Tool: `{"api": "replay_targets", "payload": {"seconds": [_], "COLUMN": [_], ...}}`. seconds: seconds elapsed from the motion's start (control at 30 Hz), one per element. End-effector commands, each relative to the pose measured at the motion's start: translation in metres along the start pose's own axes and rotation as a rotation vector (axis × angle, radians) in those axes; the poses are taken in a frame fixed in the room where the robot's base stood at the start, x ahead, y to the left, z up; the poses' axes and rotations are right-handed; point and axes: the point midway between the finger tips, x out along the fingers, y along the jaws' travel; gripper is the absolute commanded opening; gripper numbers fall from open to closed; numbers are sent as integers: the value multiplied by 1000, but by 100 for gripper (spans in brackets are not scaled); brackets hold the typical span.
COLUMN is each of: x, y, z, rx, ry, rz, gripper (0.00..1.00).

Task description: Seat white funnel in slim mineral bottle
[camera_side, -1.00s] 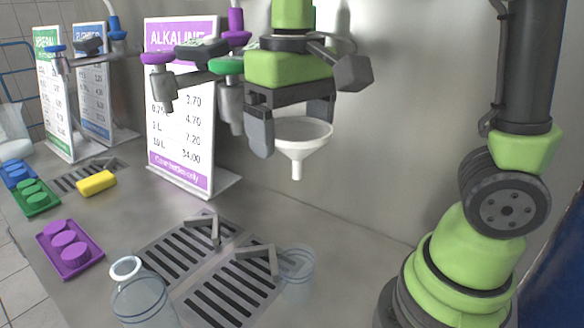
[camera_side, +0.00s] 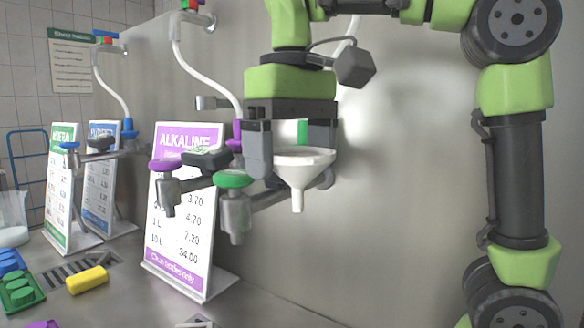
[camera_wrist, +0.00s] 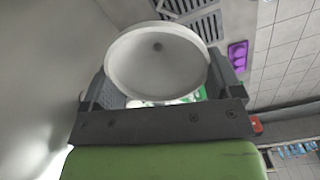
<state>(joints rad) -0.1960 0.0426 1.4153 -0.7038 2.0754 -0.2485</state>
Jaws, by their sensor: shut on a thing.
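The white funnel (camera_side: 300,168) is held upright, spout down, in my gripper (camera_side: 292,160) in the side view. One dark finger shows left of the funnel and the other behind its right side. The wrist view shows the funnel (camera_wrist: 158,62) from above, its wide mouth between the fingers of my gripper (camera_wrist: 165,85) and a small dark hole inside. The funnel hangs in the air in front of the wall, clear of the counter. No slim mineral bottle can be made out in the current views.
Taps with a green knob (camera_side: 233,179) and a purple knob (camera_side: 165,165) stand close left of the funnel. The alkaline price sign (camera_side: 180,235) is behind them. A drain grate (camera_wrist: 200,20) shows beyond the funnel.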

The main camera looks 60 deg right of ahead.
Motion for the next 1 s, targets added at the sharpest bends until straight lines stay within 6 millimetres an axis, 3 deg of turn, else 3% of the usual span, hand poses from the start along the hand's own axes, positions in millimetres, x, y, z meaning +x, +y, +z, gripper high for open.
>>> {"api": "replay_targets", "payload": {"seconds": [0.5, 0.87, 1.0], "x": [-25, -26, -20], "y": [0, -1, -16], "z": [0, 0, 0], "rx": [0, -5, -105], "ry": [0, -1, -4], "rz": [-1, 0, 2], "gripper": [63, 63, 63]}}
